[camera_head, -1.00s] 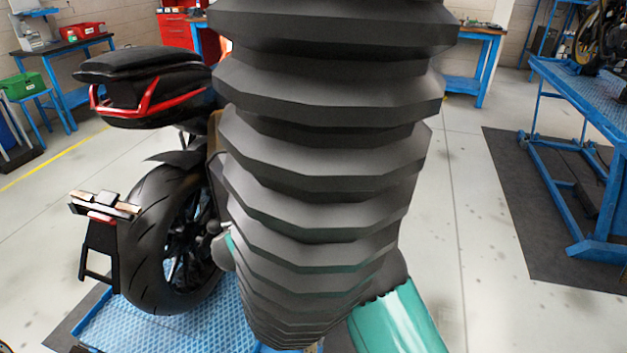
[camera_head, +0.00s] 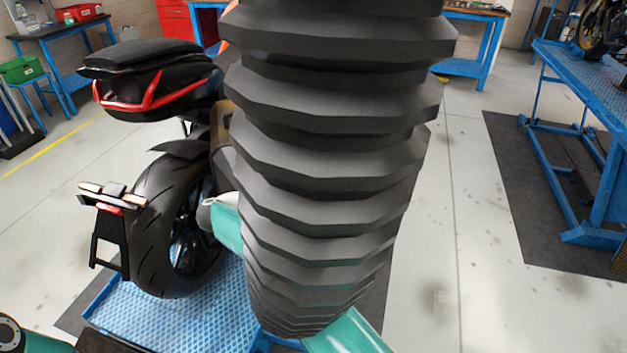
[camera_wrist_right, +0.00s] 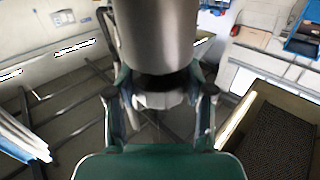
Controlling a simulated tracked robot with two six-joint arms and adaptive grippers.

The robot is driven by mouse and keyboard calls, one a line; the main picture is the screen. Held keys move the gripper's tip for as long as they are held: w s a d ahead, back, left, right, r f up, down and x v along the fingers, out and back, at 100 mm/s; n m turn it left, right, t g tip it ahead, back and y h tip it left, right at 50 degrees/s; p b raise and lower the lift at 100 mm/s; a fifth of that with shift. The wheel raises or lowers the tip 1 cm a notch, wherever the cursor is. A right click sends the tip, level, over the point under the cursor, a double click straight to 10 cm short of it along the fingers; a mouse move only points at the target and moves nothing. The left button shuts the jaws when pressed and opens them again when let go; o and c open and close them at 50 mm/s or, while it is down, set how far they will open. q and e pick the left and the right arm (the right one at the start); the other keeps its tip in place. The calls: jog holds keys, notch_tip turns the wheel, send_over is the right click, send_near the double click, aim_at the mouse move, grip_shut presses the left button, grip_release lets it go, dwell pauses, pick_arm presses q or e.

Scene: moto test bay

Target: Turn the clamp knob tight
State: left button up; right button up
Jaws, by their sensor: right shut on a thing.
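In the right wrist view, my right gripper (camera_wrist_right: 160,94) has its two fingers on either side of a pale faceted piece, which looks like the clamp knob (camera_wrist_right: 158,99). A thick grey metal cylinder (camera_wrist_right: 157,35) stands right above it, with a dark gap between them. The gripper is shut on the knob; the contact faces are partly hidden. In the head view, a big black ribbed hose-like body (camera_head: 330,150) hides the right gripper and the knob. Teal parts of my arm show on both sides of it. My left gripper is not visible.
A motorcycle's rear wheel (camera_head: 165,235) and top case (camera_head: 150,85) stand left of the ribbed body, over a blue lift plate (camera_head: 180,315). Another blue lift (camera_head: 590,90) is at the right. The grey floor (camera_head: 465,230) between them is clear.

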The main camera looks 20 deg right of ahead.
jog(key=shift+d+g, duration=0.15)
jog(key=shift+g, duration=0.15)
jog(key=o, duration=1.2)
jog(key=shift+d, duration=0.1)
jog(key=shift+c, duration=0.2)
